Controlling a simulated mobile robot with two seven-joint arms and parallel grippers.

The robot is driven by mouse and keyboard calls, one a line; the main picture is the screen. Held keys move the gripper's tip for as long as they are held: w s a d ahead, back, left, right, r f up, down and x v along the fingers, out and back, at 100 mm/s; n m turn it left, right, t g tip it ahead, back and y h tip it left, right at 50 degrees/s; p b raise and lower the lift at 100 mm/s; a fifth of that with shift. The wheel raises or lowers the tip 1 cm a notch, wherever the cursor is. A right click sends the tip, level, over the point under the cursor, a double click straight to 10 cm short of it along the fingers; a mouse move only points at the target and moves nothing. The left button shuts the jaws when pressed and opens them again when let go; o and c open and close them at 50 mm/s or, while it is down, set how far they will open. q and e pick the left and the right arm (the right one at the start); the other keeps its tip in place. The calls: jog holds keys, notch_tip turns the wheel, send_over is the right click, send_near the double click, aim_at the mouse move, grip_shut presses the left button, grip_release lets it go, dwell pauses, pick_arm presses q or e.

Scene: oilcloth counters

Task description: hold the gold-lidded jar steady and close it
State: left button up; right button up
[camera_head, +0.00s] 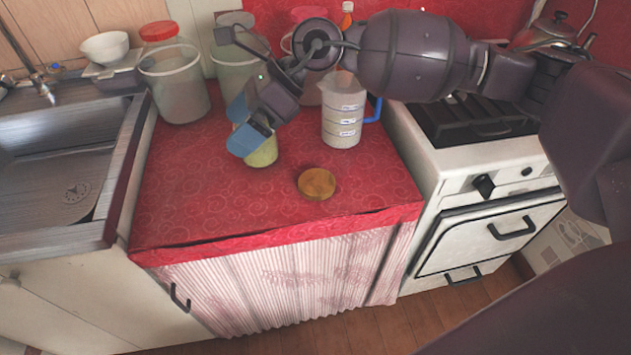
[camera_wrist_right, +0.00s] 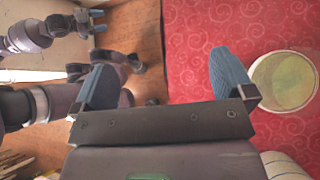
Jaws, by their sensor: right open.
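The jar (camera_head: 265,154) stands on the red counter, with yellow-green contents and partly hidden by my right gripper (camera_head: 244,123). In the right wrist view the jar (camera_wrist_right: 284,82) shows from above with no lid on it. The gold lid (camera_head: 317,183) lies flat on the counter, apart from the jar, to its right and nearer the front. My right gripper is open, its blue fingers (camera_wrist_right: 165,82) spread and empty. The jar is outside them, beside the right-hand finger; whether they touch is unclear. My left gripper (camera_wrist_right: 98,20) shows small in the wrist view, fingertips apart, away from the counter.
A measuring jug (camera_head: 343,115) with a blue handle stands behind the lid. A red-lidded canister (camera_head: 175,85) and other containers line the back. A sink (camera_head: 60,160) is at left, a stove (camera_head: 480,150) at right. The counter's front left is clear.

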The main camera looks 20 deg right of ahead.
jog(key=d+f+n+h, duration=0.2)
jog(key=d+f+h, duration=0.4)
jog(key=d, duration=0.1)
jog(key=n+h, duration=0.3)
jog(key=h, duration=0.1)
send_over(322, 180)
jog(key=f, duration=0.2)
notch_tip(322, 180, down, 5)
jog(key=shift+f+b, duration=0.1)
jog(key=shift+b, duration=0.4)
jog(key=shift+f, duration=0.25)
jog(key=shift+r, duration=0.1)
